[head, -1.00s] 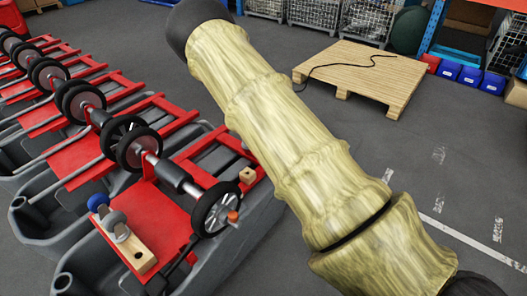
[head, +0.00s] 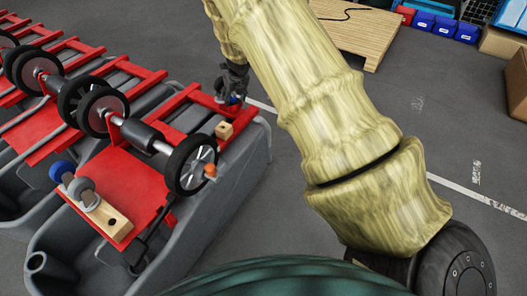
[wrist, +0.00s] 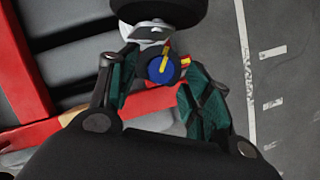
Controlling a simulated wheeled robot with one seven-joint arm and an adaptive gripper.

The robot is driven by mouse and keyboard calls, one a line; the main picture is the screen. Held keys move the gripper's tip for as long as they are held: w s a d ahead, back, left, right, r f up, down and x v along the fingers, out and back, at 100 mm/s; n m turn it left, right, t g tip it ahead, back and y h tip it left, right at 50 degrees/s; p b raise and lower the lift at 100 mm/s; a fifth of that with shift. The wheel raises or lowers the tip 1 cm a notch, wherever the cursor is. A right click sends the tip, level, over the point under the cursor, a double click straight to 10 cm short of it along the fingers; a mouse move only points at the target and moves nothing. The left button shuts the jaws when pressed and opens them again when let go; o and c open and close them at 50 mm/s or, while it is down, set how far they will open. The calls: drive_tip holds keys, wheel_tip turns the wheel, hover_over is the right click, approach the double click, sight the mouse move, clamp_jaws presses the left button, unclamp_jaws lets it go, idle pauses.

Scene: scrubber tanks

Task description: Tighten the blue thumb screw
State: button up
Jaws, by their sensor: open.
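A blue thumb screw with a yellow stripe (wrist: 158,71) is between the two fingers of my gripper (wrist: 160,66) in the wrist view. The fingers stand apart on either side of it; contact cannot be told. In the head view my gripper (head: 233,84) is at the red frame's far right corner, with a bit of blue below it, largely hidden. A second blue knob (head: 61,170) stands at the left, beside a grey knob (head: 79,187) and a wooden block with a hole (head: 107,219).
Red frames (head: 122,178) with black wheels (head: 191,165) sit on grey tanks (head: 232,170). A small wooden block (head: 224,131) is close to my gripper. A pallet (head: 360,30) and blue bins (head: 443,25) stand behind. The floor at right is mostly clear.

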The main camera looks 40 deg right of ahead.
drive_tip(key=n+b, duration=0.1)
drive_tip(key=n+y+b, duration=0.1)
drive_tip(key=b, duration=0.1)
drive_tip(key=shift+d+f, duration=0.2)
drive_tip(key=shift+f, duration=0.05)
drive_tip(key=n+y+b, duration=0.1)
drive_tip(key=n+b, duration=0.1)
drive_tip(key=n, duration=0.1)
drive_tip(key=shift+d+r+b, duration=0.1)
drive_tip(key=shift+d+b, duration=0.05)
drive_tip(key=shift+b, duration=0.15)
drive_tip(key=p+v, duration=0.3)
drive_tip(key=v, duration=0.8)
drive_tip(key=s+a+f+m+t+p, duration=0.1)
drive_tip(key=s+a+f+m+p, duration=0.2)
drive_tip(key=m, duration=0.6)
drive_tip(key=s+a+f+m+t+p, duration=0.1)
drive_tip(key=s+a+f+m, duration=0.15)
drive_tip(key=f+m, duration=0.45)
drive_tip(key=s+a+f+m+g+h+p, duration=0.1)
drive_tip(key=s+f+m+g+p, duration=0.1)
drive_tip(key=s+m, duration=0.7)
drive_tip(key=s+a+f+m+g+h+p, duration=0.1)
drive_tip(key=s+a+f+m+g+p, duration=0.1)
drive_tip(key=s+m, duration=0.8)
drive_tip(key=shift+s+a+f+g, duration=0.15)
drive_tip(key=shift+s+f+g, duration=0.25)
drive_tip(key=shift+s, duration=0.05)
